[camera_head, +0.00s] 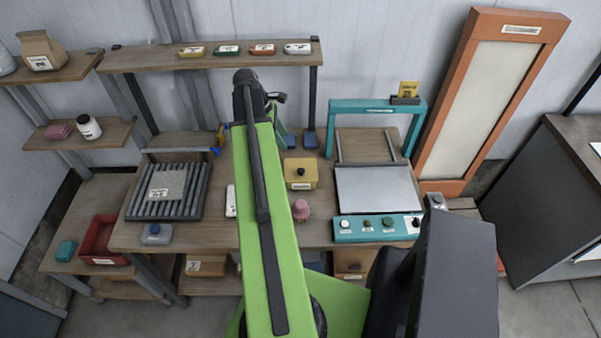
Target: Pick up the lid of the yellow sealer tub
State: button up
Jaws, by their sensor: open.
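The yellow sealer tub (301,186) stands on the wooden workbench, just right of my green arm. Its lid (291,166) is yellow with a dark round knob in the middle and sits on top of the tub. A pale label shows on the tub's front. My arm runs up the middle of the picture to a black joint beyond the tub. My gripper cannot be made out; it seems hidden behind my arm. Nothing is seen touching the lid.
A pink knobbed object (300,210) stands in front of the tub. A teal-framed machine (377,229) with a flat plate is to the right. A slatted rack (142,204) lies left. A shelf (215,60) crosses above the bench. A tall orange-framed panel (429,150) leans back right.

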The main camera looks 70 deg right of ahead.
jog(key=f+b, duration=0.1)
jog(key=b, duration=1.1)
send_over(301, 170)
jog(key=w, duration=0.2)
jog(key=f, duration=1)
jog(key=shift+w+a+f, duration=0.1)
jog(key=shift+a+f, duration=0.2)
jog(key=shift+f, duration=0.05)
jog(key=shift+r, duration=0.1)
jog(key=b+x, duration=0.4)
jog(key=x, duration=0.1)
jog(key=shift+a+f+b, duration=0.15)
jog(key=shift+f+b, duration=0.1)
jog(key=shift+b, duration=0.05)
jog(key=shift+r, duration=0.2)
grip_shut()
